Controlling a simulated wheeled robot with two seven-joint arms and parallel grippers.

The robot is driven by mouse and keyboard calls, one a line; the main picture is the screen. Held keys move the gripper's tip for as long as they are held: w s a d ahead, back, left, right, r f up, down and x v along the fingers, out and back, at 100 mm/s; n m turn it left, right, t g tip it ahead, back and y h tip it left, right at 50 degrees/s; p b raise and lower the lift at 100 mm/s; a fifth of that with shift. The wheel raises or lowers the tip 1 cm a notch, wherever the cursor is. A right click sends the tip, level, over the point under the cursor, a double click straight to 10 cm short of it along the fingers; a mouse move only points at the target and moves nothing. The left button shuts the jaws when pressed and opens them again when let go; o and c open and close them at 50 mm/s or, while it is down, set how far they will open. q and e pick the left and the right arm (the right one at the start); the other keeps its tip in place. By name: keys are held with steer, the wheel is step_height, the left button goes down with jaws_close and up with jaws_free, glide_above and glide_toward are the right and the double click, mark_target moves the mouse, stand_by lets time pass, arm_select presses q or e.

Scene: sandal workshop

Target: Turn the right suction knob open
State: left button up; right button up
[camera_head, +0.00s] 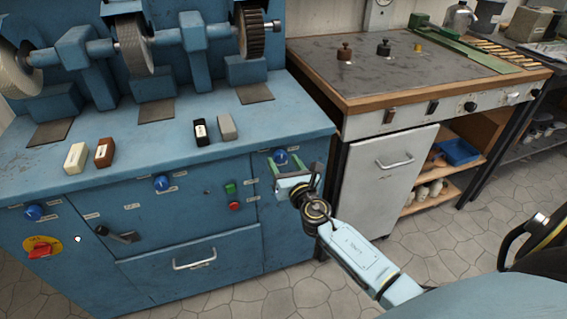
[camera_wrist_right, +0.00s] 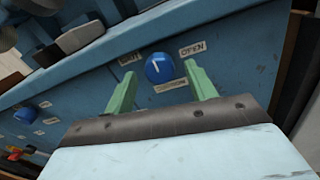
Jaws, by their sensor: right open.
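The right suction knob (camera_head: 280,157) is a round blue knob on the front of the blue machine. In the right wrist view the knob (camera_wrist_right: 160,68) sits between a SHUT label (camera_wrist_right: 130,58) at its left and an OPEN label (camera_wrist_right: 193,49) at its right. Its white pointer line leans up and slightly left, towards the SHUT side. My right gripper (camera_head: 291,170) is open and empty in front of the knob. Its green fingers show on either side of the knob in the right wrist view; I cannot tell whether they touch it. My left gripper is not in view.
Two more blue knobs (camera_head: 161,183) (camera_head: 33,212), a red switch (camera_head: 39,252) and green and red buttons (camera_head: 232,195) are on the same front. Small blocks (camera_head: 76,157) lie on the machine's ledge. A workbench (camera_head: 375,70) with a grey cabinet stands to the right.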

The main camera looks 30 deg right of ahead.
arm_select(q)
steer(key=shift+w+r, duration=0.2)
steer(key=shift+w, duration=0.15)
arm_select(e)
steer(key=shift+w+d, duration=0.1)
steer(key=shift+w, duration=0.4)
steer(key=c, duration=0.9)
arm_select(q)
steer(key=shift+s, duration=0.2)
arm_select(e)
steer(key=shift+c, duration=0.5)
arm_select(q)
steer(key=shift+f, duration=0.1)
